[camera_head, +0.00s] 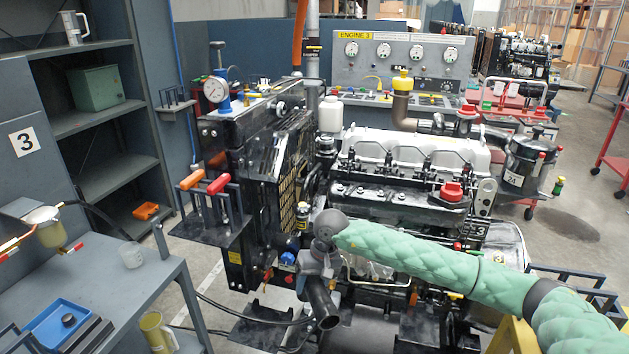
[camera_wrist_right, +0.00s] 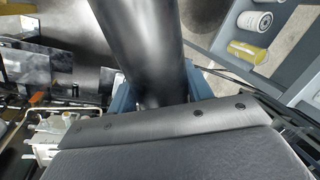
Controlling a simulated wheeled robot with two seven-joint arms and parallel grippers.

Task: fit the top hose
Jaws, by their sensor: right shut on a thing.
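My right gripper (camera_head: 318,272) is shut on a thick black hose (camera_head: 322,308), which hangs below it in front of the engine's lower side. The hose also shows in the right wrist view (camera_wrist_right: 142,45), running away from between the blue fingers. The black radiator (camera_head: 262,165) stands at the engine's left end, behind and above the gripper. The engine (camera_head: 400,180) has a silver top cover and stands to the right. The hose looks apart from both. My arm hides part of the engine's near side. My left gripper is not in view.
A tool holder with orange- and red-handled tools (camera_head: 207,215) projects left of the radiator. A grey bench (camera_head: 120,285) at the lower left carries a blue tray (camera_head: 62,325). Shelves (camera_head: 90,120) stand behind it. The gauge panel (camera_head: 400,65) is behind the engine.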

